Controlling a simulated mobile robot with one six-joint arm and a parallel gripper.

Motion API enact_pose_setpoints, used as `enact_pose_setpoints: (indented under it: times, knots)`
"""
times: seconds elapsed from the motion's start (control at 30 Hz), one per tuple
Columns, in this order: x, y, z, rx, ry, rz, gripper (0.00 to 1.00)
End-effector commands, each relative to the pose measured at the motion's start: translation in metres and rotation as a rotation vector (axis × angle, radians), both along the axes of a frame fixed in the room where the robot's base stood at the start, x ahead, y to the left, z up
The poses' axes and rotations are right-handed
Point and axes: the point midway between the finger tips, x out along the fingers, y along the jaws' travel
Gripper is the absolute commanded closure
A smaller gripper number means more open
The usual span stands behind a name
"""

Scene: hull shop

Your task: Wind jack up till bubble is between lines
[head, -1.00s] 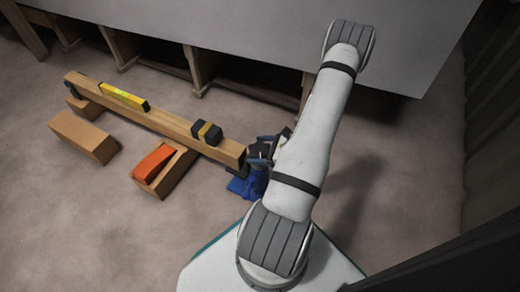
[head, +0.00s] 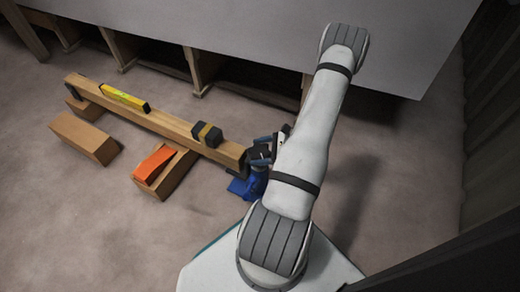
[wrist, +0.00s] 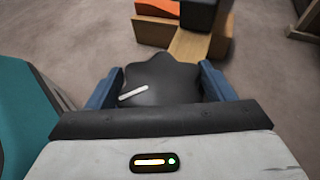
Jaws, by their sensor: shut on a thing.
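The blue jack (head: 244,187) stands on the floor under the right end of a long timber beam (head: 165,122). My gripper (head: 262,152) is at the jack's top beside that beam end. In the wrist view my blue fingers (wrist: 160,88) are shut on a dark, lobed knob (wrist: 160,75) with a white mark on it, one finger at each side. A yellow level (head: 124,97) lies on the left part of the beam. Its bubble and lines are too small to read.
An orange wedge (head: 153,162) lies on a wooden block (head: 172,175) under the beam. Another wooden block (head: 84,138) lies at left. A grey hull panel on wooden supports (head: 197,72) stands behind. The front-left floor is clear.

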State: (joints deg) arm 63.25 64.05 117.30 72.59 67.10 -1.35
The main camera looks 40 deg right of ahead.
Motion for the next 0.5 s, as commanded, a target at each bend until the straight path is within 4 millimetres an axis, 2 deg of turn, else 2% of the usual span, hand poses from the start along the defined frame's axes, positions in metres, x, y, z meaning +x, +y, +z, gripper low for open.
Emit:
enact_pose_setpoints:
  times: [0.5]
  knots:
    - [0.0028,-0.002,-0.0006,-0.008,-0.001,0.491,0.47]
